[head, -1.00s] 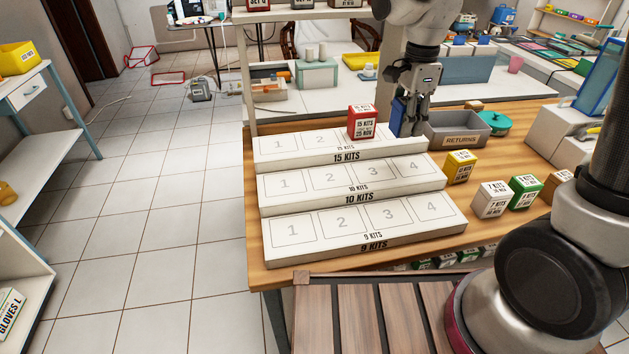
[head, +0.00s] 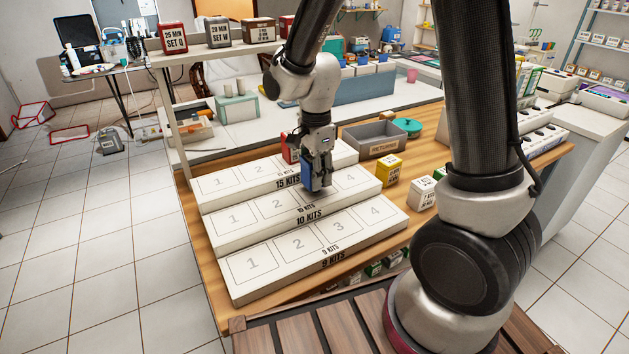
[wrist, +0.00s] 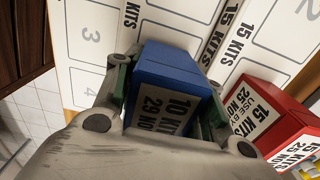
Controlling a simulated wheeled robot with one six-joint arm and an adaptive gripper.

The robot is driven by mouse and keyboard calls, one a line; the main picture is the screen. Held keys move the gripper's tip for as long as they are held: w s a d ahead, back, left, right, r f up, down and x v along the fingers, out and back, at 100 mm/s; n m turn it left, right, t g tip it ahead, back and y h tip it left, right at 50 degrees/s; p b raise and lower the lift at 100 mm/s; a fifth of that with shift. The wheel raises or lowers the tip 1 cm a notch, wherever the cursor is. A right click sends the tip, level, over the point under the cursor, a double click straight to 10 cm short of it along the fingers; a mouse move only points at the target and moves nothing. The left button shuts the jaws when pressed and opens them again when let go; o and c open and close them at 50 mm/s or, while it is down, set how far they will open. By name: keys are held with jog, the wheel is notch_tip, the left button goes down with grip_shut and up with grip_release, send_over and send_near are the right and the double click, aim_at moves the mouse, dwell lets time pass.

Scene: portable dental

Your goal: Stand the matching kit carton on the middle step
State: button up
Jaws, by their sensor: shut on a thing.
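My gripper (head: 316,180) is shut on a blue carton (head: 307,174). A red carton (head: 289,150) labelled 15 KITS stands on the back step (head: 212,181), just behind my gripper. It also shows at the right of the wrist view (wrist: 262,112). The front step (head: 270,283), marked 9 KITS, is empty.
A yellow carton (head: 389,169) and a white carton (head: 423,192) stand on the wooden table right of the steps. A grey RETURNS bin (head: 374,141) is behind them. A raised shelf (head: 205,53) with several cartons stands behind the steps. Places 1 and 2 of the middle step are clear.

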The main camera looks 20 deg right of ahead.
jog(key=shift+f, duration=1.05)
jog(key=shift+f, duration=0.1)
jog(key=o, duration=0.8)
jog(key=shift+c, duration=0.2)
notch_tip(320, 180, up, 12)
jog(key=shift+r, duration=0.1)
jog(key=shift+s+d+r, duration=0.1)
jog(key=shift+d+r, duration=0.15)
jog(key=s+d+r+n+t, duration=0.2)
jog(key=s+d+r+n, duration=0.2)
jog(key=s+d+n, duration=0.3)
jog(key=s+d+r+n+t, duration=0.2)
jog(key=s+d+r+n, duration=0.3)
jog(key=s, duration=0.6)
jog(key=d+n, duration=0.2)
jog(key=n, duration=0.1)
jog(key=shift+s+d+n, duration=0.2)
jog(key=shift+s+n, duration=0.2)
